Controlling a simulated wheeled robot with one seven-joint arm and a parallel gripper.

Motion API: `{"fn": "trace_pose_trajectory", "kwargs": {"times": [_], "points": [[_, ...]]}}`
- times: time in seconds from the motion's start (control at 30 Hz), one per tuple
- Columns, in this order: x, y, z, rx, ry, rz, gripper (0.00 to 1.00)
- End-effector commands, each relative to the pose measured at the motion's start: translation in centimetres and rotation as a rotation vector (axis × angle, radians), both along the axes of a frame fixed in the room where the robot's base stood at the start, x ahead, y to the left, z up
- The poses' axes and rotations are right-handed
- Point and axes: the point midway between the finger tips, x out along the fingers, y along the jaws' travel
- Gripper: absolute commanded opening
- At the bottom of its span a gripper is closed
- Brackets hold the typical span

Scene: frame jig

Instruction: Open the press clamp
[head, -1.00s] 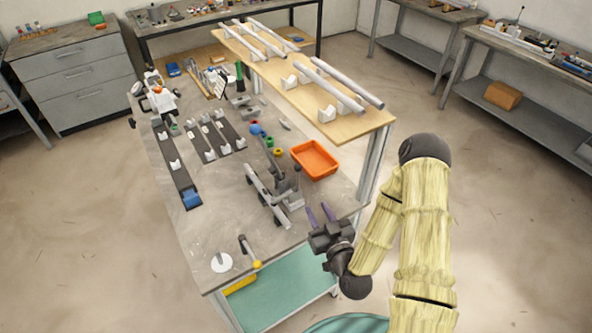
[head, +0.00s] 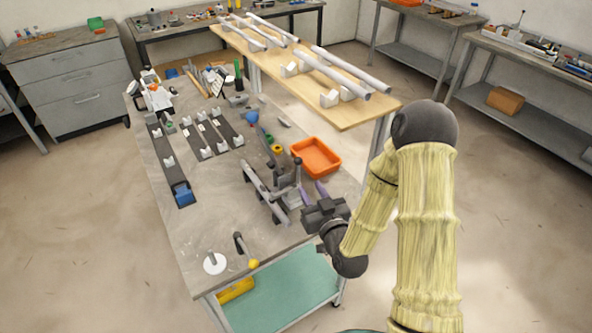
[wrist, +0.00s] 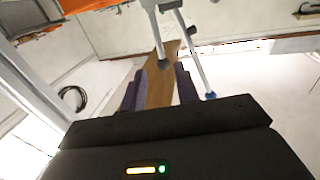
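A grey clamp-like fixture (head: 284,194) with an upright lever stands near the right edge of the workbench in the head view; I take it to be the press clamp. A long light bar lies along its left side. My gripper (head: 315,194) is just right of the fixture, its purple fingers pointing toward the bench. I cannot tell whether a finger touches it. In the wrist view, the two fingers of my gripper (wrist: 158,86) are apart with no object held between them. The clamp cannot be made out clearly there.
An orange tray (head: 316,158) sits behind the fixture. A raised wooden board (head: 350,112) with pipes stands at the back right.

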Motion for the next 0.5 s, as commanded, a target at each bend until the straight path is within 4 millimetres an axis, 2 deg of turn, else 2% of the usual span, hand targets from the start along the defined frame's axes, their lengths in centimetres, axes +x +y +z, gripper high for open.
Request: {"fn": "trace_pose_trajectory", "kwargs": {"times": [0.07,0.13,0.5], "points": [[0.2,0.2,-0.3,0.001,-0.004,0.001,0.32],[1.3,0.6,0.3,0.001,-0.003,0.001,0.32],[6.5,2.8,0.3,0.001,-0.002,0.001,0.32]]}}
